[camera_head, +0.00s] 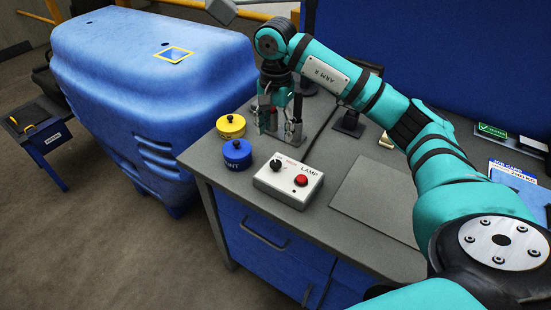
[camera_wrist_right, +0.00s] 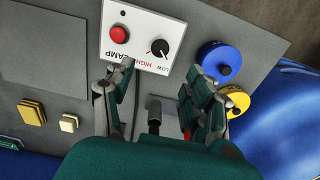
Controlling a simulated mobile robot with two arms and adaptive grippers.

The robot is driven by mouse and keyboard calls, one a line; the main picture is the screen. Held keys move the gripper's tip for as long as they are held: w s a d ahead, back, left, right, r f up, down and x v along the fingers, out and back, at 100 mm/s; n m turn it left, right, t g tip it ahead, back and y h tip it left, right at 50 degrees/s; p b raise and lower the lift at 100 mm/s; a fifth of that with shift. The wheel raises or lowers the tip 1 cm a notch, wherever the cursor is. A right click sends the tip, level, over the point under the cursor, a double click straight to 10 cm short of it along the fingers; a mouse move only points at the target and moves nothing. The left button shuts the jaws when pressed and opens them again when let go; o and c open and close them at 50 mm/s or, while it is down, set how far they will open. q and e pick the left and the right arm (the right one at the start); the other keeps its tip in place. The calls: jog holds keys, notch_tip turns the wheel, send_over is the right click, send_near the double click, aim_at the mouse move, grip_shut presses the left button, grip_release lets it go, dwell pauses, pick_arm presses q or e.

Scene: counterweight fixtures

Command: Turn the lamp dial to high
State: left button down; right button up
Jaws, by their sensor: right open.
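The white lamp box (camera_head: 286,190) stands on the grey bench top, with a black dial (camera_head: 276,165) and a red button (camera_head: 301,181). In the right wrist view the box (camera_wrist_right: 143,15) is at the top, with its dial (camera_wrist_right: 160,47) beside the printed words LOW and HIGH. I cannot tell clearly which way the dial points. My right gripper (camera_head: 279,136) is open and empty, pointing down behind the box, apart from the dial. Its two fingers (camera_wrist_right: 150,84) are spread in the wrist view. My left gripper is not in view.
A yellow knob weight (camera_head: 231,126) and a blue one (camera_head: 236,154) stand left of the box. A dark cable runs behind it. A flat grey plate (camera_head: 375,200) lies to the right. A large blue machine (camera_head: 150,60) stands beside the bench on the left.

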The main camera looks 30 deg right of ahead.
aim_at(276, 163)
notch_tip(276, 163, down, 11)
jog(key=shift+r+p, duration=0.1)
jog(key=shift+p, duration=0.9)
grip_shut()
